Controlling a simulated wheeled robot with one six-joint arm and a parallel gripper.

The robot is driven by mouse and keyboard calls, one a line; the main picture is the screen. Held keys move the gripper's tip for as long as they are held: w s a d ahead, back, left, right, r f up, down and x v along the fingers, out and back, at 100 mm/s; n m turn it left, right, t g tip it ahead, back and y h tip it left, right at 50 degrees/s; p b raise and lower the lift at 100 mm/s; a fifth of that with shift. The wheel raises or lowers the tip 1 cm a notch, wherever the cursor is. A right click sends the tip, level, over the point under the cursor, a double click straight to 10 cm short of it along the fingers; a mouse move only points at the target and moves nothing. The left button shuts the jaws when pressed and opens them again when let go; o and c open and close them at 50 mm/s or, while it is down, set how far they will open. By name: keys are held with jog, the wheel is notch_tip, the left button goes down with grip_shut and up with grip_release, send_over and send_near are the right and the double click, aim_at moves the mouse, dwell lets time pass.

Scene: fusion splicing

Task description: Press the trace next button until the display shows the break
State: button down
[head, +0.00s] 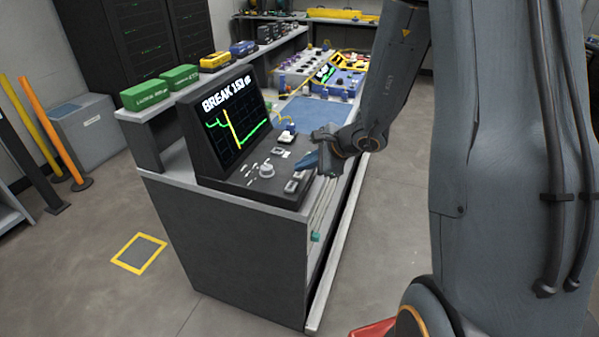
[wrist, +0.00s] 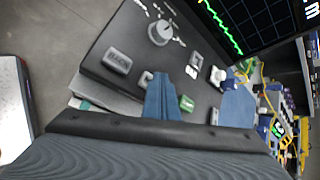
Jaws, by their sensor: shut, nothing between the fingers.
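The trace display (head: 235,123) is lit and reads "BREAK 153" with a small unit after it. Its green trace has a yellow vertical marker line. On the sloped panel below are a round knob (head: 267,170) and several buttons. A grey button (wrist: 117,61) lies left of my fingers in the wrist view, and a green one (wrist: 187,103) lies just right of them. No label names the trace next button legibly. My gripper (wrist: 163,80) is shut and empty, its blue fingers over the panel's near edge. I cannot tell whether they touch a button.
The console stands on a grey bench (head: 225,235). A blue mat (head: 312,115) and yellow-cabled equipment (head: 345,80) lie beyond it. Green cases (head: 147,94) sit on the shelf behind. The floor (head: 400,230) right of the bench is clear.

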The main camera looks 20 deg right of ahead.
aim_at(303, 174)
jog(key=shift+r+p, duration=0.4)
jog(key=shift+r, duration=0.45)
jog(key=shift+r, duration=0.1)
notch_tip(303, 174, up, 5)
jog(key=p, duration=0.3)
dwell(0.7)
